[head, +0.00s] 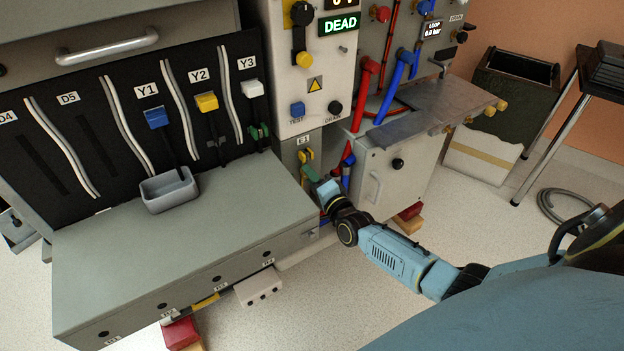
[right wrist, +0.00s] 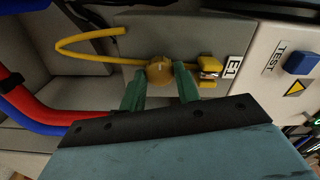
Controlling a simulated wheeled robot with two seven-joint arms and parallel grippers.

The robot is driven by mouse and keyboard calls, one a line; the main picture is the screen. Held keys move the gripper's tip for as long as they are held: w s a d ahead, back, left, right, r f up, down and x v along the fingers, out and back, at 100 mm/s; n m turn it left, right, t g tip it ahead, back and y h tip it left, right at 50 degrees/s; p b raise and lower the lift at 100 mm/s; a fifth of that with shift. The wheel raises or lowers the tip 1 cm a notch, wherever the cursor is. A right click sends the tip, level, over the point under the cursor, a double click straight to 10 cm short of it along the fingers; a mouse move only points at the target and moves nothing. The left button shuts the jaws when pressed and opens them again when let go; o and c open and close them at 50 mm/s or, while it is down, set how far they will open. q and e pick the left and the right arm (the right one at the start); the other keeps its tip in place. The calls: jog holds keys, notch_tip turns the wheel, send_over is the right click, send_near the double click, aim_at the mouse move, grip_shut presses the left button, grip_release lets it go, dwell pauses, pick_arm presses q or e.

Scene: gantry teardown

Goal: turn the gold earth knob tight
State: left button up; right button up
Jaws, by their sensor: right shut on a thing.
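The gold earth knob (right wrist: 159,72) is round and sits on the grey panel beside the E1 label (right wrist: 233,68) in the right wrist view. My right gripper (right wrist: 160,82) has its two green fingers on either side of the knob, shut on it. In the head view my right gripper (head: 311,174) reaches the panel just below the E1 label (head: 303,140), and the knob is hard to make out there. A yellow clip (right wrist: 208,66) is right of the knob, and a yellow cable (right wrist: 85,42) loops to its left. My left gripper is not in view.
A grey ledge (head: 190,240) lies left of my right arm. Red and blue hoses (right wrist: 50,110) run close by the knob. A white cabinet (head: 385,180) with a metal shelf (head: 425,105) stands to the right. The panel display reads DEAD (head: 340,25).

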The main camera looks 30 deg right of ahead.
dwell(0.6)
jog(key=o, duration=1)
